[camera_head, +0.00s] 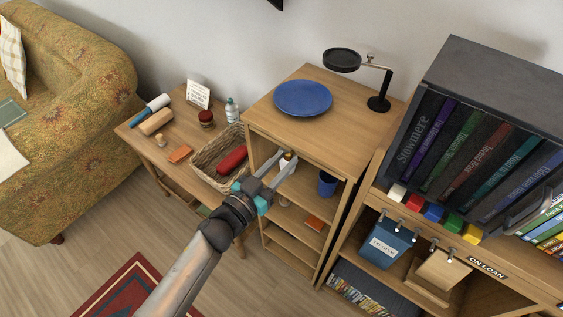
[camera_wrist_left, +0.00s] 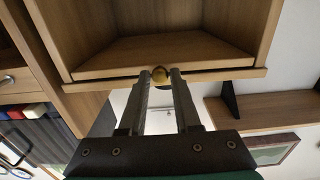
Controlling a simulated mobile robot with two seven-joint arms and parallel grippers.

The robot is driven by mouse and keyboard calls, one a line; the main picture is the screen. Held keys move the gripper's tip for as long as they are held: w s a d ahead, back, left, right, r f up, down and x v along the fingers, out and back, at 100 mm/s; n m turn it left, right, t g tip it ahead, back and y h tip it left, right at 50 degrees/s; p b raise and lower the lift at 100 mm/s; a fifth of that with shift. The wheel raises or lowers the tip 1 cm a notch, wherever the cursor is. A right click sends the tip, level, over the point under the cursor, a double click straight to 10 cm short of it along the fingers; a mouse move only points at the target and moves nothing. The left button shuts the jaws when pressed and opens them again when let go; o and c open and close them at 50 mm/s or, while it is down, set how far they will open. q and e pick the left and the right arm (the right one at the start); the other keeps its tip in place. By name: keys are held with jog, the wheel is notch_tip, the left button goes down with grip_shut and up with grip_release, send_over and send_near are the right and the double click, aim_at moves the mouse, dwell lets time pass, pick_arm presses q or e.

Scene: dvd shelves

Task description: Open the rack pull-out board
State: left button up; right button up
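The rack is a light wooden shelf unit (camera_head: 340,160) with a blue plate on top, right of centre in the head view. In the left wrist view, the pull-out board (camera_wrist_left: 215,72) runs across the rack front as a wooden strip with a small round brass knob (camera_wrist_left: 160,73). My left gripper (camera_head: 290,155) is at the rack's open front. Its fingers (camera_wrist_left: 160,76) are apart, one on each side of the knob. I cannot tell whether they touch it. My right gripper is not in view.
A low table (camera_head: 150,155) with a wicker basket (camera_head: 207,170) stands left of the rack. A blue plate (camera_head: 303,98) and a black stand (camera_head: 378,103) are on the rack top. A bookcase (camera_head: 450,60) stands close on the right.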

pick_arm(q)
grip_shut()
dwell(1.0)
